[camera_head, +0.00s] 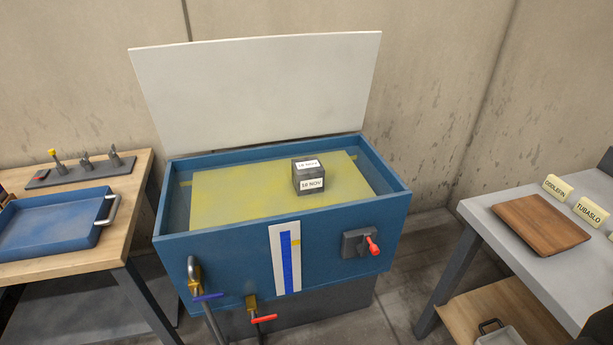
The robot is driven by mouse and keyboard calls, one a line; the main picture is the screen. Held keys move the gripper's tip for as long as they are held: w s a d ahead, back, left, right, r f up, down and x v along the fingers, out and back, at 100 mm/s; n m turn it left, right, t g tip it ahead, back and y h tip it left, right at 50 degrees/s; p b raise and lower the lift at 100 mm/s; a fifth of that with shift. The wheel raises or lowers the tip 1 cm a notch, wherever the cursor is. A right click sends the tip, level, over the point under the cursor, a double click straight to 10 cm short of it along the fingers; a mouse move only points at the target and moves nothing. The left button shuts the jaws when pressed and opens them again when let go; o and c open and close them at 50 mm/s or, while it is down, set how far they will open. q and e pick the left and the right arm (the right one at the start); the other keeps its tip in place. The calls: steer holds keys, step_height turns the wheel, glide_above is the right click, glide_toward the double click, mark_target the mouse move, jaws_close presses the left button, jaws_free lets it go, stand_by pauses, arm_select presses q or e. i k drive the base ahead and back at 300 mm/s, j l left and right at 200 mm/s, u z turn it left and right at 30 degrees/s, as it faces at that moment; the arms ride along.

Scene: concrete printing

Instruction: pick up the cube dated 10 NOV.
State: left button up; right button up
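One dark grey cube (308,177) stands on the yellow-green surface (235,193) inside an open blue tank (215,258). It sits right of the tank's middle. It has white labels on its front and top faces. The front label appears to read 18 NOV, not 10 NOV; the top one is too small to read surely. No other cube shows. Neither of my grippers is in view.
The tank's pale lid (255,90) stands raised behind it. A red-handled switch (372,245) and taps stick out in front. On the left bench is a blue tray (55,228); on the right table are a wooden board (540,224) and name cards (590,211).

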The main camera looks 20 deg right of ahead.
mark_target(308, 172)
steer(key=i+l+z, duration=0.35)
steer(key=i+l, duration=0.2)
steer(key=i, duration=0.2)
steer(key=i+l+z, duration=0.2)
steer(key=i, duration=0.2)
